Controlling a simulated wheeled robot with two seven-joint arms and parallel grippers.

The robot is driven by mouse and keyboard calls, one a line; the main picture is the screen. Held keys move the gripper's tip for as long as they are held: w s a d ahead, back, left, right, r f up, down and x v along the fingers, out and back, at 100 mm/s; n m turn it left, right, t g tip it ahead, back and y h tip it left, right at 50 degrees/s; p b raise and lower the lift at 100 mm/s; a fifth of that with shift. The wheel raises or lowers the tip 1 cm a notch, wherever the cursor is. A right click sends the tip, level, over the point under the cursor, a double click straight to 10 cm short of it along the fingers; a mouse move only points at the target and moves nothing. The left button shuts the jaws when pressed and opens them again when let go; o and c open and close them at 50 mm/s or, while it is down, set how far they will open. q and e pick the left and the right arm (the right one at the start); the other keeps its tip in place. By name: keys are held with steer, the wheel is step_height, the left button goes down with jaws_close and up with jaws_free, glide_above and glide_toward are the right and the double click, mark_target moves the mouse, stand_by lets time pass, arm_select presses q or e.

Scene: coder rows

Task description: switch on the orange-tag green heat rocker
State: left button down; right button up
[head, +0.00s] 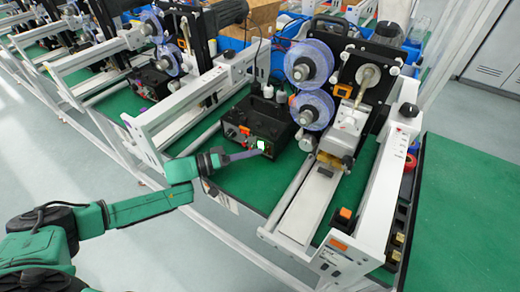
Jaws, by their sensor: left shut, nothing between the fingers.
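A black control box (258,121) with a top handle sits on the green bench. Its front panel carries small coloured parts, among them an orange patch (245,130) and a bright green-white rocker (261,144). My left gripper (261,152) reaches in from the left, shut and empty, its dark fingertips at the panel just below the rocker. I cannot tell whether they touch it. The fingertips partly cover the lower panel, and the rocker's tilt is too small to read. My right gripper is not in view.
A coder machine with blue film reels (308,62) and a white side frame (375,215) stands right of the box. Another white rail (190,112) stands left of it. Similar stations line the back left. Green bench top (450,215) is clear at the right.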

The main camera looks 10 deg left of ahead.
arm_select(q)
steer(key=shift+s+a+r+p, duration=0.2)
steer(key=shift+s+p, duration=0.35)
steer(key=shift+p, duration=0.15)
steer(key=shift+s+f, duration=0.1)
steer(key=shift+s, duration=0.1)
steer(key=s+p, duration=0.1)
steer(key=s+a+p, duration=0.1)
steer(key=s+r+p, duration=0.1)
steer(key=shift+s+a+p, duration=0.15)
steer(key=shift+a+p, duration=0.1)
steer(key=shift+p, duration=0.05)
steer(key=shift+s+a+p, duration=0.2)
steer(key=shift+s+p, duration=0.2)
steer(key=shift+s, duration=0.2)
steer(key=shift+f, duration=0.1)
steer(key=shift+a, duration=0.1)
